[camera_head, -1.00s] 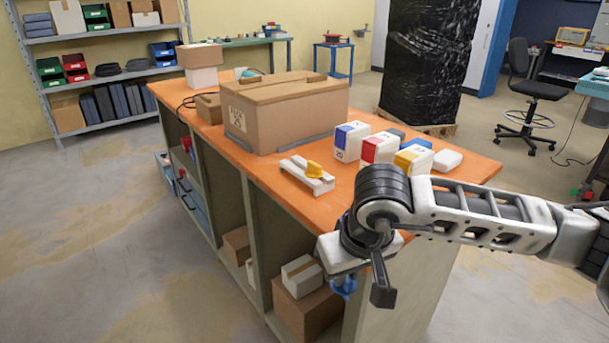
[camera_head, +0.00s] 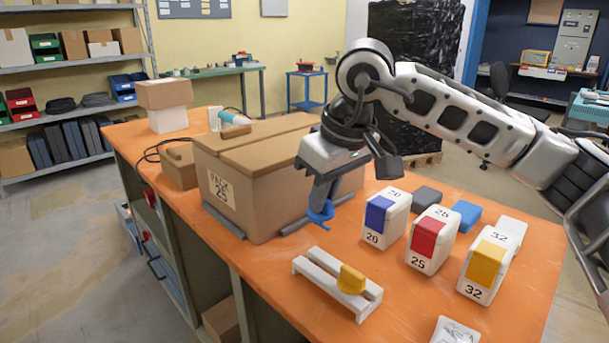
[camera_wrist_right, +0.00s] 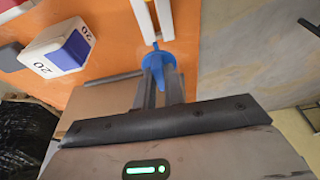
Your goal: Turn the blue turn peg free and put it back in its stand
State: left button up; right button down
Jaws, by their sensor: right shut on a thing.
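My right gripper (camera_head: 324,196) is shut on the blue turn peg (camera_head: 320,213) and holds it above the orange table, in front of the large cardboard box. In the right wrist view the blue peg (camera_wrist_right: 155,62) shows between the fingers (camera_wrist_right: 159,85), with its thin tip pointing away. The light grey stand (camera_head: 315,273) lies on the table, below and near the peg but apart from it. A yellow turn peg (camera_head: 351,280) sits at the stand's right end. The stand also shows in the right wrist view (camera_wrist_right: 143,20). My left gripper is not in view.
White socket boxes with a blue face (camera_head: 380,214), a red face (camera_head: 427,238) and a yellow face (camera_head: 486,263) stand to the right. The cardboard box (camera_head: 225,190) stands behind the stand. A white item (camera_head: 455,332) lies at the front edge. Bare table surrounds the stand.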

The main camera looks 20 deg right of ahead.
aim_at(329, 229)
jog(key=shift+f, duration=0.1)
jog(key=shift+s+f+b, duration=0.25)
jog(key=shift+f+b, duration=0.1)
jog(key=shift+b, duration=0.1)
jog(key=shift+f, duration=0.35)
jog(key=shift+f+b, duration=1.75)
jog(key=shift+f, duration=0.4)
pick_arm(q)
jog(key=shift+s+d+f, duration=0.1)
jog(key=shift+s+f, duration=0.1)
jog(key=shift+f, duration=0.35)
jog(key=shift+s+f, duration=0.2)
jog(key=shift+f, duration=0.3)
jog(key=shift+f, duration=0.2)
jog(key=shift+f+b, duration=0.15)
jog(key=shift+b, duration=0.15)
pick_arm(e)
jog(key=shift+f, duration=0.15)
